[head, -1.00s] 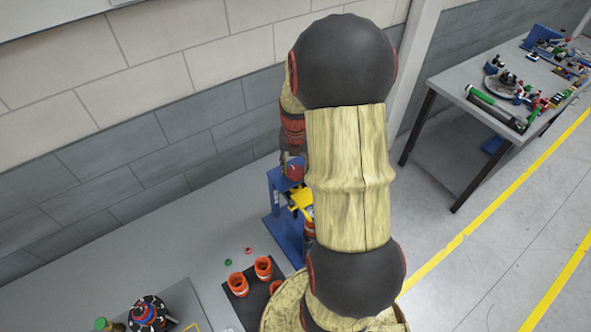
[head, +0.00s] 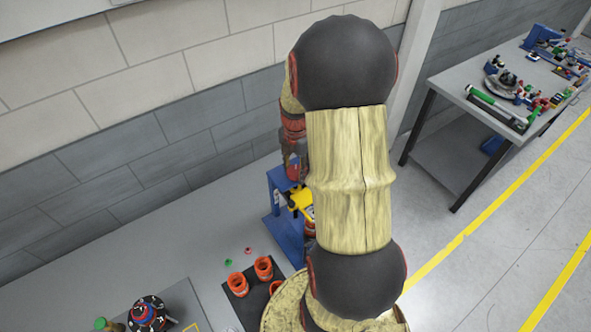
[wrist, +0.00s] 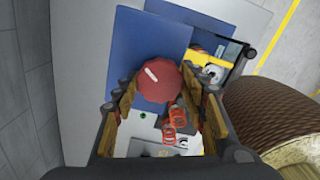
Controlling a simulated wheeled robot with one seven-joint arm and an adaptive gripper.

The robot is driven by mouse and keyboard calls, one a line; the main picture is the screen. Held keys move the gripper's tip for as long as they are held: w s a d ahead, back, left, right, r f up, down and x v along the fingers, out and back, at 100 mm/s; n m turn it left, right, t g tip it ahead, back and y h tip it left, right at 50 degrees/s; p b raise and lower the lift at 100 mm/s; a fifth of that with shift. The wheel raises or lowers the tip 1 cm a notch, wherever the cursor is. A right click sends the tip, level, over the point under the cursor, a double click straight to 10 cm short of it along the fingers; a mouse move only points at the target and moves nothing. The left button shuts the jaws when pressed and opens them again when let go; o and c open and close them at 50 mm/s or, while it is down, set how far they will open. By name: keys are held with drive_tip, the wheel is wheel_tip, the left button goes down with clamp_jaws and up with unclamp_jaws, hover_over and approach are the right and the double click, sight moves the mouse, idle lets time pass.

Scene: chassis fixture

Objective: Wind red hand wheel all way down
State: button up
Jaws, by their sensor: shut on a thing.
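The red hand wheel (wrist: 160,82) sits on top of a blue fixture (wrist: 150,40) in the wrist view. A short white mark shows on its top. My gripper (wrist: 158,97) has a finger on each side of the wheel and is shut on it. In the head view, the wheel is mostly hidden by my gripper (head: 293,165), which comes down from above. The blue fixture's frame (head: 283,222) stands on the bench with a yellow part (head: 300,204) below the wheel. My arm hides the fixture's right side.
Orange cups (head: 237,285) stand on a dark mat in front of the fixture. Small green and red caps lie nearby on the grey bench (head: 165,255). The block wall (head: 150,135) is close behind. Another table (head: 450,85) with parts stands at the right.

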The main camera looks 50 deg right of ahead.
drive_tip(key=m, duration=0.7)
drive_tip(key=shift+m, duration=1.8)
drive_tip(key=shift+m, duration=0.3)
drive_tip(key=m, duration=1.1)
drive_tip(key=shift+b, duration=0.3)
drive_tip(key=m, duration=0.4)
drive_tip(key=shift+m, duration=0.8)
